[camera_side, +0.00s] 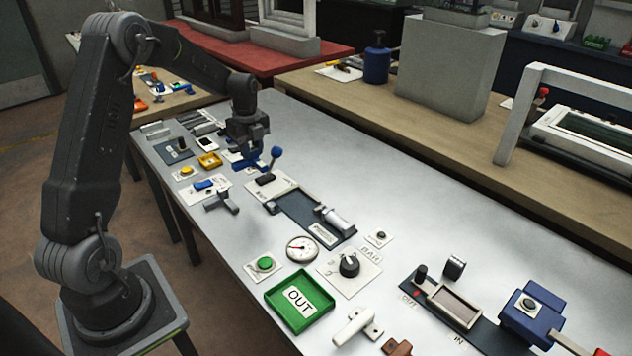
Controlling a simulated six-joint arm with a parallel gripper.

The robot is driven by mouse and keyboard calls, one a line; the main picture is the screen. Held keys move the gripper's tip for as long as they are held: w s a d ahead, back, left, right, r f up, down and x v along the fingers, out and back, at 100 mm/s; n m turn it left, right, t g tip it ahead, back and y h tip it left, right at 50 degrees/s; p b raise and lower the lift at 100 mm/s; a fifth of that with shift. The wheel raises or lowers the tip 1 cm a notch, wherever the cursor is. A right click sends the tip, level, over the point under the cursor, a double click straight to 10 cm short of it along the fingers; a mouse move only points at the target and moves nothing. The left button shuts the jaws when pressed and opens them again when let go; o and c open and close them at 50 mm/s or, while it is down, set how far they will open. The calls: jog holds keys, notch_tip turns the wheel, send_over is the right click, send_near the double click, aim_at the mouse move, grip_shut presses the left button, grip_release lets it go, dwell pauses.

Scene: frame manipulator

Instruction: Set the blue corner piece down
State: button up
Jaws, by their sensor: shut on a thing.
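My gripper (251,152) points down over the far left part of the grey table (420,225). It is shut on the blue corner piece (268,164). The blue piece shows just below and to the right of the fingers, with a rounded blue end sticking up at its right. The fingers hide part of it. I cannot tell whether its underside touches anything below.
Below and right of the gripper is a white plate with a dark block (265,180). A dark slide fixture (305,212) lies nearer. Yellow (209,160) and grey (221,202) parts lie to the left.

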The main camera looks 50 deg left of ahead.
jog(key=shift+s+a+r, duration=0.15)
jog(key=shift+s+a, duration=0.05)
jog(key=shift+s, duration=0.3)
jog(key=s+d, duration=0.1)
jog(key=s, duration=1.6)
jog(key=w+d+f, duration=0.2)
jog(key=w, duration=0.1)
jog(key=w+d+f, duration=0.2)
jog(key=w+f, duration=0.1)
jog(key=w+d+f, duration=0.2)
jog(key=w, duration=0.1)
jog(key=shift+w+d+f, duration=0.15)
jog(key=shift+w+d, duration=0.05)
jog(key=shift+d, duration=0.2)
jog(key=shift+f, duration=2.05)
jog(key=shift+f, duration=0.15)
jog(key=o, duration=0.9)
jog(key=shift+o, duration=0.2)
